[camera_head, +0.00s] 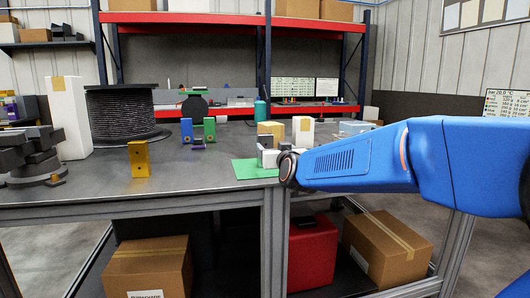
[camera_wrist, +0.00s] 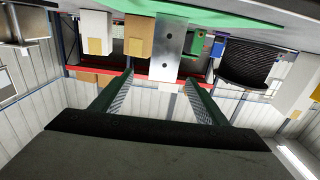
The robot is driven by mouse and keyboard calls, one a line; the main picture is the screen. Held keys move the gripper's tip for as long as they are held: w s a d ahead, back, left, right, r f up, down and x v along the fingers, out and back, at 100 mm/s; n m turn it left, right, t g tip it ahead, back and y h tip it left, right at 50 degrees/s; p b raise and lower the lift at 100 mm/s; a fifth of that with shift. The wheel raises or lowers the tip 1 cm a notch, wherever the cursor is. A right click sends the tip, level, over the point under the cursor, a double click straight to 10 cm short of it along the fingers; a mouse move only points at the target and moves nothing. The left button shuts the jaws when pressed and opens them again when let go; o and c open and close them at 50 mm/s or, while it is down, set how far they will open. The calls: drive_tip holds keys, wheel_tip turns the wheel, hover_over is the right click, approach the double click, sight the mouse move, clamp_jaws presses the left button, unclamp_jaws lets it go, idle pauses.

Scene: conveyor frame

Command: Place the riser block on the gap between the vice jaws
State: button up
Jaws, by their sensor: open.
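A silver metal block (camera_wrist: 170,42) with two holes, which looks like the riser block, stands on a green mat (camera_head: 246,170). In the head view a pale grey block (camera_head: 265,142) shows there, partly hidden by my arm. My gripper (camera_wrist: 159,78) is open and empty in the wrist view, its fingers apart and pointing toward the block, which appears beyond the fingertips.
A gold block (camera_head: 139,159) stands near the table's front edge. A black cable spool (camera_head: 120,112), a white box (camera_head: 69,118) and dark grey stacked parts (camera_head: 34,155) stand at the left. Cardboard and white boxes stand behind the mat. Bare tabletop lies between the gold block and the mat.

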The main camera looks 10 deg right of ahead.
sight(266, 143)
drive_tip(key=w, duration=0.4)
drive_tip(key=shift+w, duration=0.3)
drive_tip(key=shift+w+a+f, duration=0.1)
drive_tip(key=shift+w+a, duration=0.05)
drive_tip(key=shift+w, duration=0.75)
drive_tip(key=shift+w+a+f, duration=0.1)
drive_tip(key=shift+w, duration=0.75)
drive_tip(key=shift+w+a+f, duration=0.1)
drive_tip(key=shift+w+a, duration=0.05)
drive_tip(key=shift+w, duration=0.75)
drive_tip(key=shift+c, duration=0.7)
drive_tip(key=c, duration=1.5)
drive_tip(key=shift+r, duration=0.1)
clamp_jaws()
